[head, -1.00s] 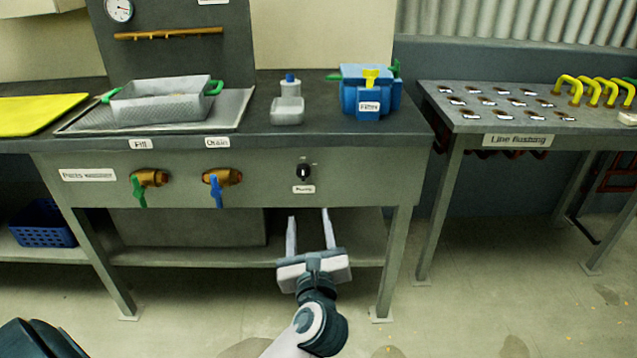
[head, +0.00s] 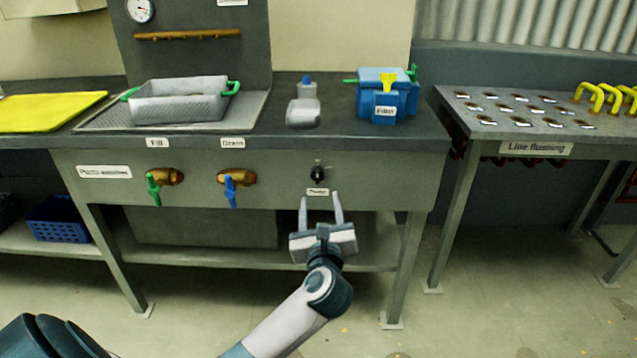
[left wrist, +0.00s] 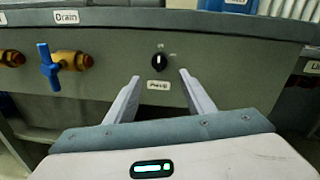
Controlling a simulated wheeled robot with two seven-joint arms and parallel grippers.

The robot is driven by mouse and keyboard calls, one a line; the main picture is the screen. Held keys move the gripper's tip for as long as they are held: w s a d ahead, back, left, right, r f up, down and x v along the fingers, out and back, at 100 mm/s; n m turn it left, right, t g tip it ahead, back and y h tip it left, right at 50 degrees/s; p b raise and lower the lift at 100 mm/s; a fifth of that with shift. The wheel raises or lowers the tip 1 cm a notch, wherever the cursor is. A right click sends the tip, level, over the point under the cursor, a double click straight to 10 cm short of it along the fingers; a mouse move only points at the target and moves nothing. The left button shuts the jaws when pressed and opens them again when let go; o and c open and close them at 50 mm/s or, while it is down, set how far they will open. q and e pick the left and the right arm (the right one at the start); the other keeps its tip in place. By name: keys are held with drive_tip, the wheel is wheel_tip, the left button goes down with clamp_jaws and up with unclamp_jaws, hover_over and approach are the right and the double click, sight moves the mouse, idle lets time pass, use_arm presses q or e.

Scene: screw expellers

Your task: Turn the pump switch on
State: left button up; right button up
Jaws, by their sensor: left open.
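The pump switch (head: 318,173) is a small black knob on the grey front panel of the bench, above a small white label (head: 318,191). In the left wrist view the knob (left wrist: 159,62) shows above the label (left wrist: 158,86), with its light pointer mark roughly upright. My left gripper (head: 321,197) is open and empty, just below the knob and pointing up toward the panel. In the left wrist view its two fingertips (left wrist: 159,74) stand on either side of the label, apart from the knob, which lies slightly beyond them. My right gripper is out of view.
A blue drain valve (head: 235,182) and a green fill valve (head: 158,183) stick out of the panel to the left. The blue filter box (head: 383,102) and a perforated basket (head: 180,104) stand on the bench top. A line flushing table (head: 470,125) stands at the right.

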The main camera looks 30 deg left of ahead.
sight(318, 180)
use_arm(q)
drive_tip(key=b+x, duration=0.1)
drive_tip(key=x, duration=0.8)
drive_tip(key=shift+w+a, duration=0.2)
drive_tip(key=shift+w, duration=0.1)
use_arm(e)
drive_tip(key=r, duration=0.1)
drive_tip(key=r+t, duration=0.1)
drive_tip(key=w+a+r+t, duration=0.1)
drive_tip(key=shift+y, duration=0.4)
use_arm(q)
drive_tip(key=c, duration=1.1)
